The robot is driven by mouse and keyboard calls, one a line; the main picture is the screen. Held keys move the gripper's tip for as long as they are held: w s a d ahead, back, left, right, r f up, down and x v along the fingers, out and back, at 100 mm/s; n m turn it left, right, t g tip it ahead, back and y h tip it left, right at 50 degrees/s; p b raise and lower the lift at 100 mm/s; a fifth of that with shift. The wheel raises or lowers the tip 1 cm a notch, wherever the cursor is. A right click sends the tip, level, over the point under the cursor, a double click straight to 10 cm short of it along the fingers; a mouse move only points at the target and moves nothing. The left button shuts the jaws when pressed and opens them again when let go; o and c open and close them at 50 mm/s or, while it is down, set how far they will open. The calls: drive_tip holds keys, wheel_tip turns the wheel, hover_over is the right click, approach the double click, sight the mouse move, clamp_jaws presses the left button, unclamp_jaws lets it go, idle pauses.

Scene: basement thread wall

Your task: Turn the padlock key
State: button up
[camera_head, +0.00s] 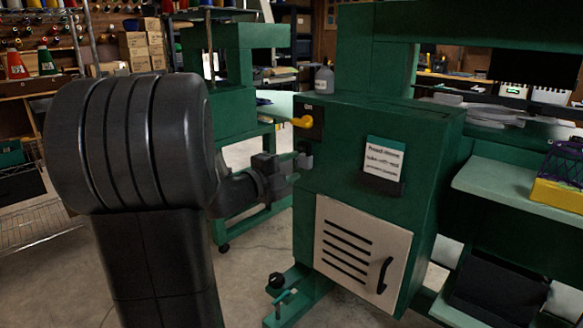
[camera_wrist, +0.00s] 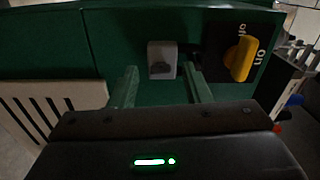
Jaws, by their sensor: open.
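A grey padlock (camera_wrist: 162,54) hangs on the green machine cabinet (camera_head: 340,118). It also shows small in the head view (camera_head: 305,157). On its lower face in the wrist view is a dark rounded piece, which looks like the key (camera_wrist: 161,68); its turn angle is hard to tell. My gripper (camera_wrist: 161,84) is open, with one green-looking finger on each side below the padlock and clear space between them. In the head view my gripper (camera_head: 291,164) is beside the padlock at the cabinet's left edge. I cannot tell whether the fingers touch anything.
A yellow rotary switch (camera_wrist: 241,59) on a black plate marked on and off sits right of the padlock. Below is a white vented door (camera_head: 360,250) with a black handle. A label (camera_head: 382,158) is on the cabinet front. Concrete floor lies left.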

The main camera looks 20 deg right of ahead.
drive_tip(key=p+v, duration=0.2)
drive_tip(key=v, duration=1.1)
drive_tip(key=b+x, duration=0.2)
drive_tip(key=x, duration=1)
drive_tip(key=shift+d, duration=0.15)
drive_tip(key=shift+w+d, duration=0.3)
drive_tip(key=shift+d, duration=0.35)
drive_tip(key=shift+a, duration=0.1)
